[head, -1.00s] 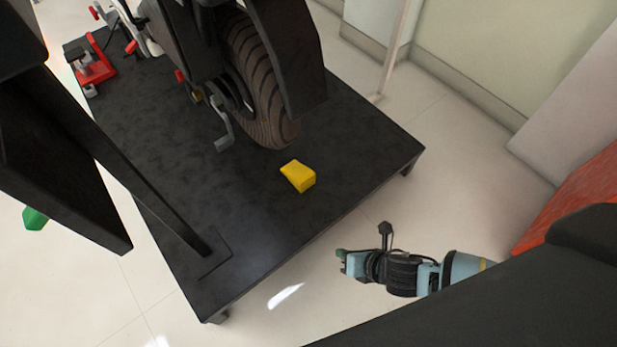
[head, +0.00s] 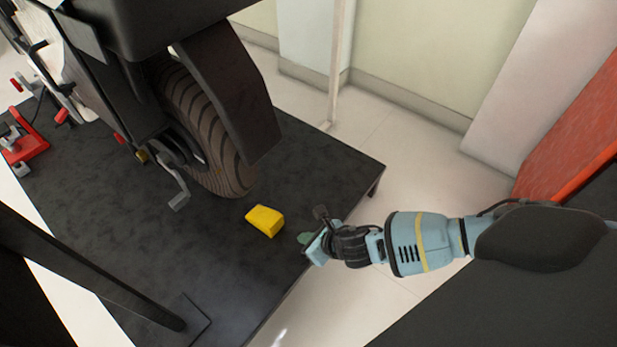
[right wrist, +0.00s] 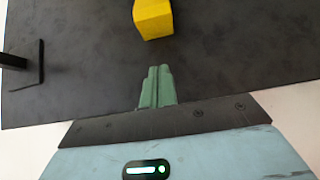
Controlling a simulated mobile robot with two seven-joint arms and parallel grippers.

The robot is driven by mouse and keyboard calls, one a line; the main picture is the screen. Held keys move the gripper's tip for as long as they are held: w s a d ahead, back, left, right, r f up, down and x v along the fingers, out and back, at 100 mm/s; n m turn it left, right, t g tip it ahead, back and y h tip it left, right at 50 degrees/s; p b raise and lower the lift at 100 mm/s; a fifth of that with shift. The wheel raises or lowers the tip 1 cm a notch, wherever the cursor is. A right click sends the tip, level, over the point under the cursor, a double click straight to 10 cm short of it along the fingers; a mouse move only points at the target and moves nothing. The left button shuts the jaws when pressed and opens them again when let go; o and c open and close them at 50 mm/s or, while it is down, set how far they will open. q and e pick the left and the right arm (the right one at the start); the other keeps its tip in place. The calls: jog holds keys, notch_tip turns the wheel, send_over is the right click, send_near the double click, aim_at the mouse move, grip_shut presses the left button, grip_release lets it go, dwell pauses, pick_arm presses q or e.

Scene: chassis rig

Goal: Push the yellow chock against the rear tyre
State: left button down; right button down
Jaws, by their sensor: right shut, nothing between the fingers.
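The yellow chock (head: 264,221) lies on the black platform, a short gap in front of the rear tyre (head: 207,140), which stands under a dark mudguard. My right gripper (head: 305,240) is just to the right of the chock, above the platform's edge, and is apart from it. In the right wrist view its green fingers (right wrist: 157,86) are together with nothing between them and point at the chock (right wrist: 153,18), whose top is cut off by the frame. My left gripper is not in view.
The black platform (head: 250,285) has bare room around the chock. A pedal-like lever (head: 179,201) hangs left of the tyre. A red clamp-like stand (head: 28,145) is at far left. A dark post (head: 90,270) crosses the lower left. A wall and an orange panel (head: 570,130) are at right.

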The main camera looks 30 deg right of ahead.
aim_at(277, 228)
jog(key=b+x, duration=0.3)
jog(key=x, duration=0.3)
jog(key=shift+f, duration=0.1)
jog(key=w+b, duration=0.1)
jog(key=w+a, duration=0.1)
jog(key=shift+w+r+b, duration=0.25)
jog(key=shift+w+b, duration=0.1)
jog(key=shift+w, duration=0.05)
jog(key=shift+w+a+r, duration=0.1)
jog(key=shift+w, duration=0.2)
jog(key=shift+a, duration=0.1)
